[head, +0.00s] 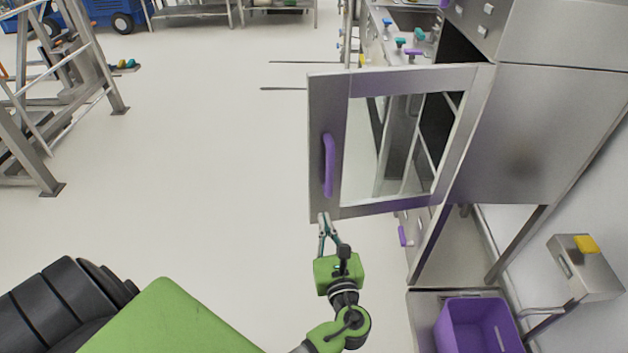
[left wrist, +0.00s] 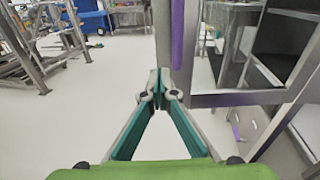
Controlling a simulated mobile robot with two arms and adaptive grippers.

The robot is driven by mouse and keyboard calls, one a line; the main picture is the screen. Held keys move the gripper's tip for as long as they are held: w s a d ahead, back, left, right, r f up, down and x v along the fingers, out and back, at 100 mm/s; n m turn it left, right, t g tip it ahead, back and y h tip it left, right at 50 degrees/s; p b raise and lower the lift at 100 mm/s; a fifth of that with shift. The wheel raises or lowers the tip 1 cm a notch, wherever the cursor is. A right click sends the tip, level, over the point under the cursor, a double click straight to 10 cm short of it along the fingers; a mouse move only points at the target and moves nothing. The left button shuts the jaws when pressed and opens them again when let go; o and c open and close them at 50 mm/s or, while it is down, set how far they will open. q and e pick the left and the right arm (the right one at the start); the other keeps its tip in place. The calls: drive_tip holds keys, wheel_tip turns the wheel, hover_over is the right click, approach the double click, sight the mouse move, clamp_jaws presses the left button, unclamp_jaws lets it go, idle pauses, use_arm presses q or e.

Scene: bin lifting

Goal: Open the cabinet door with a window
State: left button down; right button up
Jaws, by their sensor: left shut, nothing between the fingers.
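The cabinet door with a window (head: 328,90) stands swung out from the steel cabinet (head: 545,130), its glass pane framed in grey metal. Its purple handle (head: 328,165) is on the free, left side of the frame. The handle also shows in the left wrist view (left wrist: 177,35), above and right of the fingertips. My left gripper (head: 323,217) is shut and empty at the door's lower free corner, below the handle. In the left wrist view my fingertips (left wrist: 159,84) meet beside the door's free edge; I cannot tell whether they touch it. My right gripper is not seen.
A purple bin (head: 475,325) stands low at the right. A grey box with a yellow top (head: 585,267) is on the right wall. Metal stairs (head: 60,100) stand at the far left. The pale floor left of the door is clear.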

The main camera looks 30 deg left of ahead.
use_arm(q)
drive_tip(key=r, duration=0.1)
drive_tip(key=b, duration=0.5)
approach(312, 173)
drive_tip(key=shift+y, duration=0.3)
drive_tip(key=x, duration=0.6)
drive_tip(key=shift+w+f, duration=0.1)
drive_tip(key=shift+f, duration=0.1)
drive_tip(key=shift+w+a+r, duration=0.15)
drive_tip(key=shift+w+a, duration=0.15)
drive_tip(key=shift+w, duration=0.05)
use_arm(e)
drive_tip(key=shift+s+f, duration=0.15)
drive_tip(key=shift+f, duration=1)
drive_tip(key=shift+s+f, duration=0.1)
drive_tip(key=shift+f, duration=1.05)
